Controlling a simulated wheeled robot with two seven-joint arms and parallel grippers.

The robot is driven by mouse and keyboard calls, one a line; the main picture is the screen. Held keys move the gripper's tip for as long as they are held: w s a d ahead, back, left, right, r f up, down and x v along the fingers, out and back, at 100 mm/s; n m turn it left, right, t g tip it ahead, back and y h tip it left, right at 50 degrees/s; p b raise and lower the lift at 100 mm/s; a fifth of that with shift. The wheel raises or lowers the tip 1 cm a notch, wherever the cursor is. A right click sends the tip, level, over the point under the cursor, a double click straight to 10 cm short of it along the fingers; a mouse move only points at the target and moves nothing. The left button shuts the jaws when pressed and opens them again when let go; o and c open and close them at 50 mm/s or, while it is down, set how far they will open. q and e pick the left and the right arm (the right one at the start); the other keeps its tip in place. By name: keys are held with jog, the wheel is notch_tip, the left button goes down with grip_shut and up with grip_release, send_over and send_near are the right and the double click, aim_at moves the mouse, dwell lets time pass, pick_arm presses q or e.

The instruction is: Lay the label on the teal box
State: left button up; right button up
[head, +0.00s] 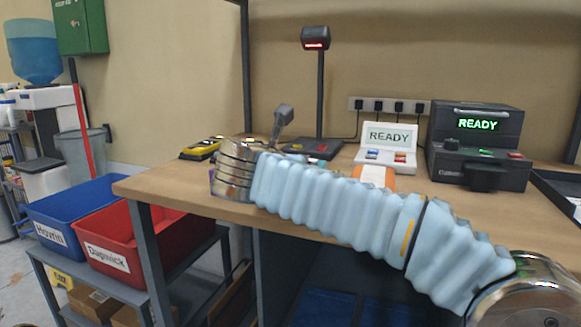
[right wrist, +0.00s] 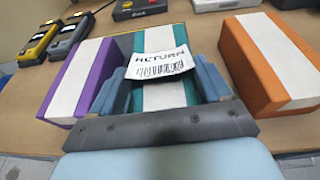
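The teal box (right wrist: 176,97) with a white stripe lies in the right wrist view between a purple box and an orange box. The white label (right wrist: 160,64), printed RETURN above a barcode, lies across the top of the teal box. My right gripper (right wrist: 163,76) has its two blue fingers apart, one at each side of the label, above the box. I cannot tell whether the fingertips touch the label's edges. In the head view my right arm hides the teal box and the label. My left gripper is in neither view.
The purple box (right wrist: 75,80) and orange box (right wrist: 268,62) stand close on either side. Yellow and dark handheld devices (right wrist: 40,45) lie behind left. In the head view a READY display (head: 390,136) and a dark printer (head: 478,145) stand at the back. Blue (head: 80,215) and red (head: 150,240) bins sit left.

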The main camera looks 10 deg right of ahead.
jog(key=shift+c, duration=0.2)
jog(key=shift+s+a+b, duration=0.3)
jog(key=shift+s+a, duration=0.1)
jog(key=shift+s, duration=0.25)
jog(key=shift+s+a+b, duration=0.3)
jog(key=shift+s+a, duration=0.05)
jog(key=shift+s, duration=0.3)
jog(key=o, duration=0.5)
jog(key=shift+s+a+r, duration=0.1)
jog(key=shift+s+a, duration=0.1)
jog(key=v, duration=1.3)
jog(key=shift+s+r, duration=0.1)
